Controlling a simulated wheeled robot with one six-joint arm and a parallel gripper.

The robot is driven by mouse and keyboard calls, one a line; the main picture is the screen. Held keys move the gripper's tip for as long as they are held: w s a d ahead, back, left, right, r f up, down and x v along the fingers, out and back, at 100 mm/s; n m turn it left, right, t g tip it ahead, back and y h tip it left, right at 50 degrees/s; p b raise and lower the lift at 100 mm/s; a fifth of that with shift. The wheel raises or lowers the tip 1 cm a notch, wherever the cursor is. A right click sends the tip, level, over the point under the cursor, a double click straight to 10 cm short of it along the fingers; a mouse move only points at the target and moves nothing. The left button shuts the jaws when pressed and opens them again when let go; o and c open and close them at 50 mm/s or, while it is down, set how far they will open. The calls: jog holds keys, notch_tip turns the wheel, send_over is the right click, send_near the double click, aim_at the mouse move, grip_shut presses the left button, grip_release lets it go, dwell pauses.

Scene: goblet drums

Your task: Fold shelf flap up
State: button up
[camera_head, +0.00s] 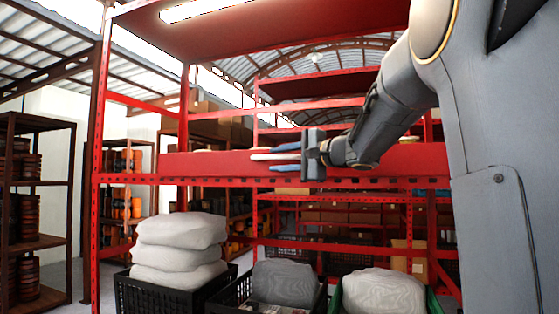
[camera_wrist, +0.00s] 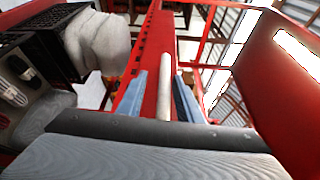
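The red shelf flap cannot be told apart for certain; a plain red panel (camera_head: 225,164) lies along the middle shelf level, just above a perforated red front beam (camera_head: 240,181). My gripper (camera_head: 272,157) is in front of this panel, its blue-grey fingers pointing left. In the wrist view my gripper (camera_wrist: 160,95) has its two fingers apart. A pale rod (camera_wrist: 165,88) shows between them; I cannot tell whether it is held or part of my gripper. The perforated beam (camera_wrist: 150,45) runs beyond the fingers. Contact with the panel cannot be made out.
Black crates with a stack of white sacks (camera_head: 180,245) and a grey sack (camera_head: 286,281) stand below the shelf. A green crate holds another pale sack (camera_head: 383,292). A red upper shelf (camera_head: 250,28) with a lamp is overhead. A brown rack (camera_head: 40,190) stands at left.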

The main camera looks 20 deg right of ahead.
jog(key=v, duration=0.8)
jog(key=shift+a, duration=0.15)
dwell(0.5)
